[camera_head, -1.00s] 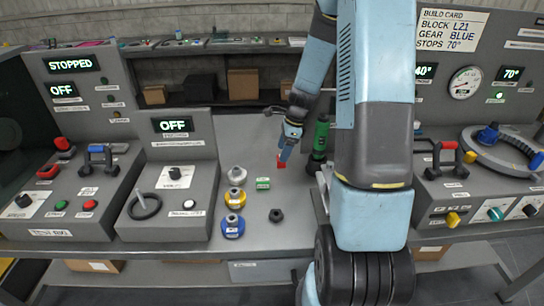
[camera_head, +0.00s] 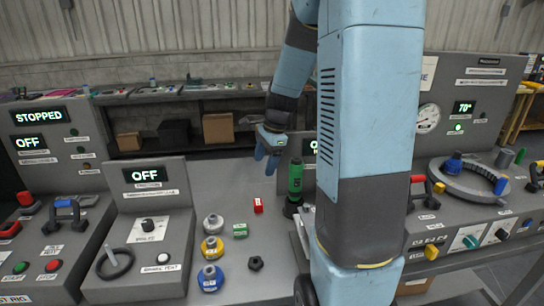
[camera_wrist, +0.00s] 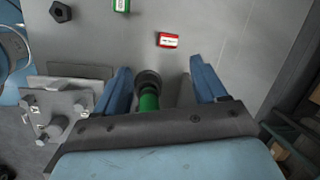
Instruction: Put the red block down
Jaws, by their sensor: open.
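The red block (camera_head: 258,205) stands on the grey bench top, to the right of the small green block (camera_head: 240,230). In the wrist view the red block (camera_wrist: 168,40) lies on the bench beyond my fingertips, apart from them, with a white label on it. My gripper (camera_head: 268,157) is raised above the bench, behind the red block in the head view. In the wrist view its two blue fingers (camera_wrist: 166,84) are spread wide with nothing held. A green and black cylinder (camera_wrist: 149,98) shows between and below the fingers.
The green cylinder (camera_head: 295,180) stands upright close to the right of the red block. Silver, yellow and blue knobbed pieces (camera_head: 212,248) stand to the left, and a black nut (camera_head: 255,263) lies in front. Consoles flank both sides. Bare bench lies around the red block.

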